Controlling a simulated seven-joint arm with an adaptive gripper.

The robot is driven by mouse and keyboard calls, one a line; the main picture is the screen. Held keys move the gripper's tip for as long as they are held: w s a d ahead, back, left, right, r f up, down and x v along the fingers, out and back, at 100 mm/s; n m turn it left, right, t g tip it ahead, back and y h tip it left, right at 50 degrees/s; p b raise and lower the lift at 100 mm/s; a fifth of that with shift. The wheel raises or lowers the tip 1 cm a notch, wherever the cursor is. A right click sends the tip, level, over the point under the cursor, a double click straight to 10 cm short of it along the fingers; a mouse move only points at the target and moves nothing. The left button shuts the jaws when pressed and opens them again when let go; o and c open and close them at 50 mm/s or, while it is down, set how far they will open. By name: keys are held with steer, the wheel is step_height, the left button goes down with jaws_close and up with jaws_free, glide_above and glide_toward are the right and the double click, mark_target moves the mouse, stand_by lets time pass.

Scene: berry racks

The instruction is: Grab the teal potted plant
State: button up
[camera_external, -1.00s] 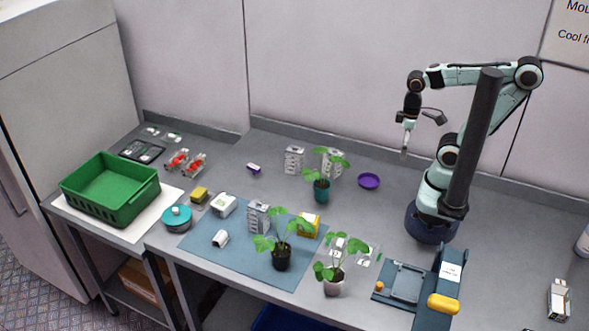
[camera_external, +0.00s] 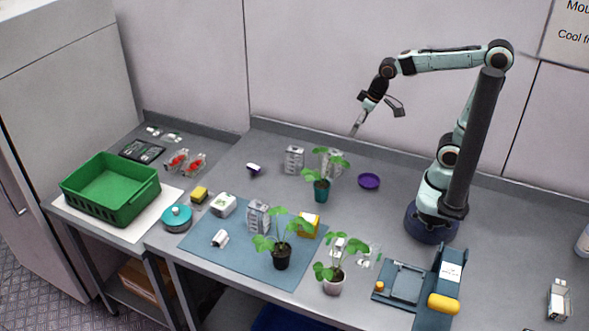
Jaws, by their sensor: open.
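The teal potted plant (camera_external: 321,191) stands upright on the grey table, near the back and left of my arm's base. Its green leaves spread above the pot and partly cover a white box behind it. My gripper (camera_external: 355,131) is in the air above and behind the plant, to its upper right in the view, tilted down to the left. It is open and empty, apart from the plant. The fingers are small here and seen edge-on.
A black-potted plant (camera_external: 281,259) stands on the blue mat (camera_external: 215,255), and a pale-potted plant (camera_external: 333,284) stands at the front. A purple dish (camera_external: 369,181) lies right of the teal pot. White boxes (camera_external: 294,159) stand behind it. A green crate (camera_external: 112,190) is far left.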

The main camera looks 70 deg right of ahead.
glide_above(323, 184)
steer(key=s, duration=0.2)
step_height(323, 184, down, 4)
steer(key=w+f, duration=0.1)
steer(key=f, duration=0.2)
steer(key=w+f+g, duration=0.1)
steer(key=f, duration=0.3)
steer(key=w+f+g, duration=0.1)
steer(key=w+f, duration=0.1)
steer(key=f, duration=0.2)
steer(key=shift+f+h, duration=0.1)
steer(key=shift+h, duration=0.2)
steer(key=shift+g, duration=0.9)
steer(key=f, duration=0.1)
steer(key=s+f, duration=0.1)
steer(key=f, duration=0.1)
steer(key=s+f, duration=0.1)
steer(key=f, duration=0.1)
steer(key=shift+a+f, duration=0.1)
steer(key=shift+a, duration=0.05)
step_height(323, 184, down, 5)
steer(key=shift+f, duration=0.65)
steer(key=shift+c, duration=0.3)
steer(key=c, duration=1.2)
